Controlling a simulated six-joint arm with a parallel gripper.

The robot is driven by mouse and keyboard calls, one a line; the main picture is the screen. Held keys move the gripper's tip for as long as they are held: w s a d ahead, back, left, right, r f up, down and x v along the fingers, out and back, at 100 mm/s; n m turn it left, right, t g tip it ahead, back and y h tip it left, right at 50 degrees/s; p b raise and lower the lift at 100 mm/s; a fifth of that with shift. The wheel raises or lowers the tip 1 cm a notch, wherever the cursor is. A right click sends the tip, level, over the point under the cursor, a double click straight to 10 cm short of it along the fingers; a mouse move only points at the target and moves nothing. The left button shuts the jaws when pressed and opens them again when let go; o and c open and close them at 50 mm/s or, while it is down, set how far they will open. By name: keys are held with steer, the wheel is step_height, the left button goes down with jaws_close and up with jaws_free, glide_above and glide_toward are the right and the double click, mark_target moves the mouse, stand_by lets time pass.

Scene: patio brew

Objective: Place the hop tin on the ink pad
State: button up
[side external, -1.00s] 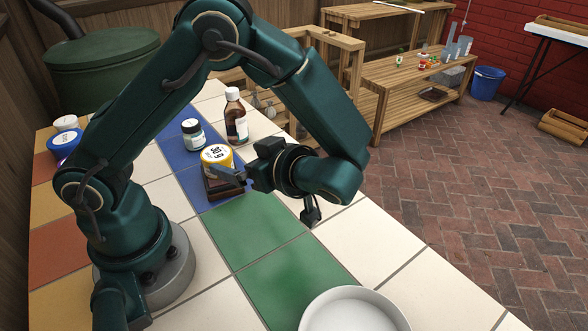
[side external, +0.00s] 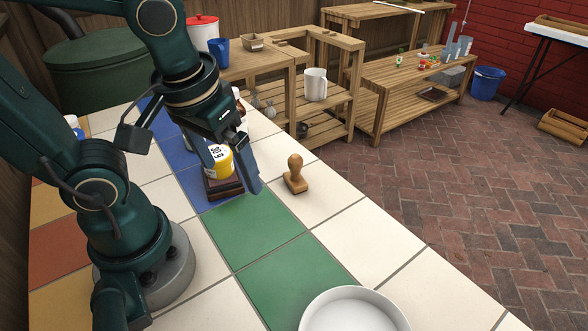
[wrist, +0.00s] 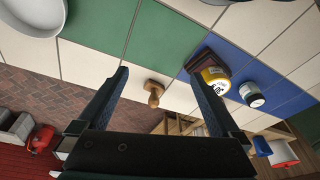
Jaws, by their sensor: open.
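The hop tin (side external: 224,163), yellow with a white face printed "60 g", rests on the dark brown ink pad (side external: 226,189) on the blue tiles. One finger partly overlaps it in the side view, and I cannot tell whether it sits quite level. In the wrist view the tin (wrist: 217,80) and pad (wrist: 203,63) lie beyond the right finger, outside the gap. My gripper (side external: 231,178) is open, pointing down near the pad in the side view. The gap between its fingers (wrist: 158,76) is empty in the wrist view, apart from a stamp seen beyond.
A wooden stamp (side external: 294,176) stands on the white tiles right of the pad. A white bowl (side external: 340,317) is at the front. A small white jar (wrist: 251,96) is beyond the tin. Wooden shelves (side external: 325,90) stand behind.

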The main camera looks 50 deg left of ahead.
steer(key=m+t, duration=0.1)
steer(key=d+r+m+t, duration=0.1)
steer(key=r+m+t+h, duration=0.1)
steer(key=m, duration=0.1)
steer(key=shift+w+d, duration=0.15)
steer(key=shift+w, duration=0.15)
